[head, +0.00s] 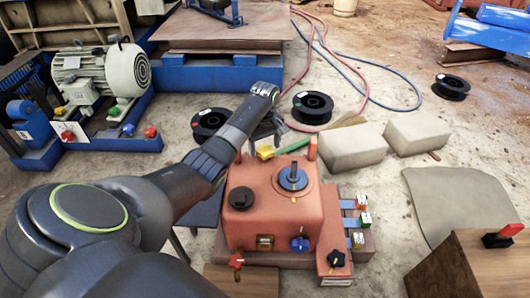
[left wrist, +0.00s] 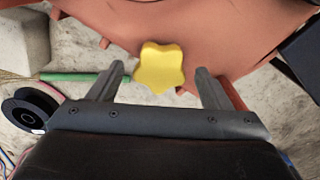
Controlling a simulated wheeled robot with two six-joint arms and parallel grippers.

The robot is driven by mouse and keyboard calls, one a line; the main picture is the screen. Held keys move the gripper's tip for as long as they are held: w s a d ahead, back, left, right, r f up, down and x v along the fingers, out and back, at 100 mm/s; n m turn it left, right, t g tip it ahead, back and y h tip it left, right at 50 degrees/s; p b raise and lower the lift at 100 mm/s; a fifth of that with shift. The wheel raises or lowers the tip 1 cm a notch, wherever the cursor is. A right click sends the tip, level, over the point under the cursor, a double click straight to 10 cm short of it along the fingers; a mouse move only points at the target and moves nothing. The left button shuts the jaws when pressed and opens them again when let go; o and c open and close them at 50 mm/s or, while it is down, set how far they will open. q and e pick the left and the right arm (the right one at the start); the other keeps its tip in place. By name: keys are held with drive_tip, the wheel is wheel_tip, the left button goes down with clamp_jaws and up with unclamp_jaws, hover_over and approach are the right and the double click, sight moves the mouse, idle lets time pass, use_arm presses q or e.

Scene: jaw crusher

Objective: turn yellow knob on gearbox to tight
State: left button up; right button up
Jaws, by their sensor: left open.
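The yellow knob (head: 265,152) is star-shaped and sits at the far left edge of the orange gearbox (head: 262,222) in the head view. In the left wrist view the yellow knob (left wrist: 160,68) stands against the gearbox's orange surface (left wrist: 200,30), between and slightly beyond my fingertips. My left gripper (head: 268,128) is above and behind the gearbox, partly hidden by its own wrist. In the left wrist view the two fingers of my left gripper (left wrist: 164,82) are apart, one on each side of the knob, with gaps visible. My right gripper is not in view.
The gearbox also carries a blue knob (head: 299,244), a red knob (head: 236,261), a black knob (head: 336,258) and a blue-based dial (head: 292,177). Black spools (head: 312,107), grey blocks (head: 352,147) and hoses lie behind it. A motor (head: 100,77) stands at left.

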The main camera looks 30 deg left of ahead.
use_arm(q)
drive_tip(key=shift+f, duration=0.5)
